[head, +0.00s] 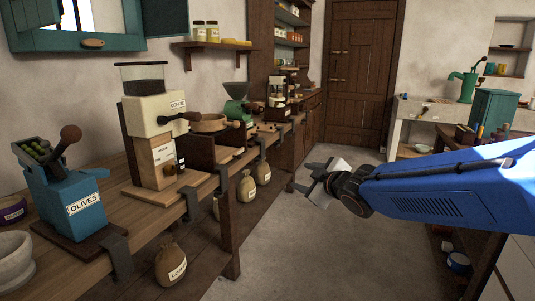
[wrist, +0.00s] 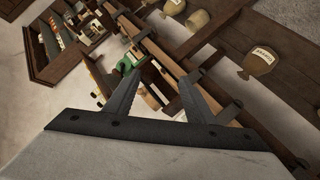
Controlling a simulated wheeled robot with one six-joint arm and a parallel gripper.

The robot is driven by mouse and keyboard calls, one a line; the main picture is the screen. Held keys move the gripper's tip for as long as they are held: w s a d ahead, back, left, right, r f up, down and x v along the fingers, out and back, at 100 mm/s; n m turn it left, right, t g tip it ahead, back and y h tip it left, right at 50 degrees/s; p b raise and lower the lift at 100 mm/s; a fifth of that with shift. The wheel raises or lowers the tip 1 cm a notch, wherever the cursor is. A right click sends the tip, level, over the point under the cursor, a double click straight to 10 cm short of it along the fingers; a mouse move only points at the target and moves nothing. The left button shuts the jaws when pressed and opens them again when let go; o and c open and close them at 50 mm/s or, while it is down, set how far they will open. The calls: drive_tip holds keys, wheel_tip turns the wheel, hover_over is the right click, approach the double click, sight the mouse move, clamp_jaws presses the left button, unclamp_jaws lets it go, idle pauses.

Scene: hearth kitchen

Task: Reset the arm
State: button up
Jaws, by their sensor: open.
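My blue arm reaches in from the right in the head view. My gripper (head: 309,178) is at its end, in free air over the aisle floor, to the right of the wooden counter (head: 120,243) and apart from it. In the wrist view my gripper (wrist: 158,88) shows two dark fingers spread apart. Nothing is between them; the counter and its goods show tilted behind, farther off.
The counter holds a blue olives press (head: 76,205), a cream coffee grinder (head: 158,122) and a green mill (head: 236,107). A wooden door (head: 362,65) stands at the back. The floor (head: 290,250) between is clear.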

drive_tip(key=s+d+f+m+g+h, duration=0.2)
drive_tip(key=s+d+f+m+h, duration=0.15)
drive_tip(key=s+d, duration=0.4)
drive_tip(key=s+d+f+m+g+h, duration=0.1)
drive_tip(key=s+d+f+m+h, duration=0.1)
drive_tip(key=s+d+m, duration=0.45)
drive_tip(key=s+d+f+m+g, duration=0.1)
drive_tip(key=s+f, duration=0.3)
drive_tip(key=s, duration=0.6)
drive_tip(key=s+d+f+m+g, duration=0.2)
drive_tip(key=s+d+f+g, duration=0.1)
drive_tip(key=s, duration=0.7)
drive_tip(key=shift+s+f+g, duration=0.35)
drive_tip(key=shift+s+g, duration=0.05)
drive_tip(key=shift+g, duration=0.3)
